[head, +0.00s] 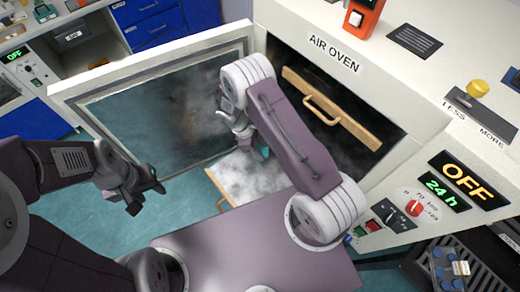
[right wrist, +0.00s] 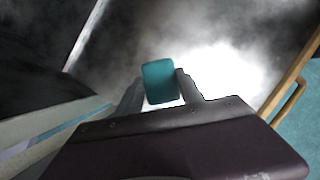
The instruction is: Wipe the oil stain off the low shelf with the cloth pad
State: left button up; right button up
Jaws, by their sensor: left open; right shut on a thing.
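My right gripper (head: 256,147) is over the low shelf (head: 240,178), a pale, pulled-out panel with grey smudges at the foot of the open oven. It is shut on the teal cloth pad, which shows between its fingers in the right wrist view (right wrist: 160,82). Only a sliver of the pad (head: 265,153) shows past my arm in the head view. I cannot tell whether the pad touches the shelf. No distinct oil stain can be made out; my arm and pad hide part of the shelf. My left gripper (head: 142,196) is open and empty, left of the shelf.
The air oven's door (head: 150,100) stands open to the left. A wooden-fronted upper shelf (head: 330,108) with a handle is inside the oven, right of my right arm. The low shelf's handle (head: 221,202) sticks out at its front. Teal floor lies free between door and shelf.

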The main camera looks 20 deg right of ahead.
notch_tip(320, 180, up, 2)
jog(key=shift+a+r+p, duration=0.1)
jog(key=shift+a+p, duration=0.05)
jog(key=shift+p, duration=0.45)
jog(key=shift+r+p, duration=0.5)
jog(key=shift+r, duration=0.1)
